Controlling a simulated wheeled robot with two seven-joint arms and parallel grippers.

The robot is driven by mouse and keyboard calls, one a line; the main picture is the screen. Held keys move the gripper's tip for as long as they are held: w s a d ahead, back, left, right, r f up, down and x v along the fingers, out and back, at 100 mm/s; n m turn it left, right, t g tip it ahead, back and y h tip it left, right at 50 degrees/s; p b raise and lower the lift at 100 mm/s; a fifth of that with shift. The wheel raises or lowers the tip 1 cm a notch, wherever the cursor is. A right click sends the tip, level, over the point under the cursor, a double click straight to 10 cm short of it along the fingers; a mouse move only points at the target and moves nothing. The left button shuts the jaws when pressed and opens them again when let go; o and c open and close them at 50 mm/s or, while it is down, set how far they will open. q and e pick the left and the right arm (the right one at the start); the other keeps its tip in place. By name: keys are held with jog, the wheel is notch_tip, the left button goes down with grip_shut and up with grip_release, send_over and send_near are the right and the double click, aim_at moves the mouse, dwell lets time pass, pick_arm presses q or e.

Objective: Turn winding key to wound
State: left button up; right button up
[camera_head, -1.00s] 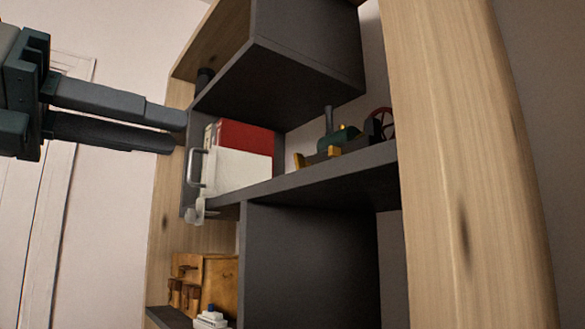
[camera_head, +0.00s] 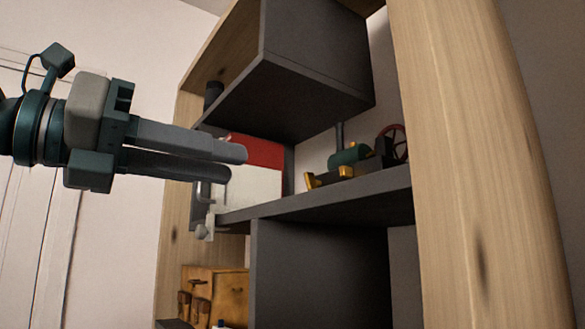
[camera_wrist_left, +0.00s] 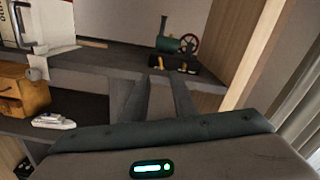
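I cannot make out a winding key for certain in either view. A toy engine with a green boiler (camera_head: 350,155), a dark chimney, a red flywheel and brass-coloured parts stands on the grey middle shelf (camera_head: 330,196). It also shows in the left wrist view (camera_wrist_left: 174,44), beyond my fingertips. My left gripper (camera_head: 237,163) reaches in from the left, in front of the red and white box (camera_head: 262,182) in the picture. Its two fingers are apart with nothing between them, as the left wrist view (camera_wrist_left: 160,82) shows. It is short of the engine. My right gripper is not in view.
A dark cabinet block (camera_head: 310,80) hangs above the shelf. A thick wooden post (camera_head: 460,170) stands at the right. A metal handle (camera_head: 203,192) is at the shelf's left end. A wooden box (camera_head: 226,290) and a small white toy boat (camera_wrist_left: 57,121) are lower down.

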pick_arm(q)
jog(key=p, duration=0.2)
send_near(305, 178)
jog(key=x, duration=0.3)
jog(key=p+x, duration=0.1)
jog(key=x, duration=0.3)
jog(key=shift+d, duration=0.1)
jog(key=shift+w+d+f, duration=0.1)
jog(key=shift+w+d, duration=0.15)
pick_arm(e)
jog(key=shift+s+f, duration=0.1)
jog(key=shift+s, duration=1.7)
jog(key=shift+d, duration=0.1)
pick_arm(q)
jog(key=shift+c, duration=0.3)
grip_shut()
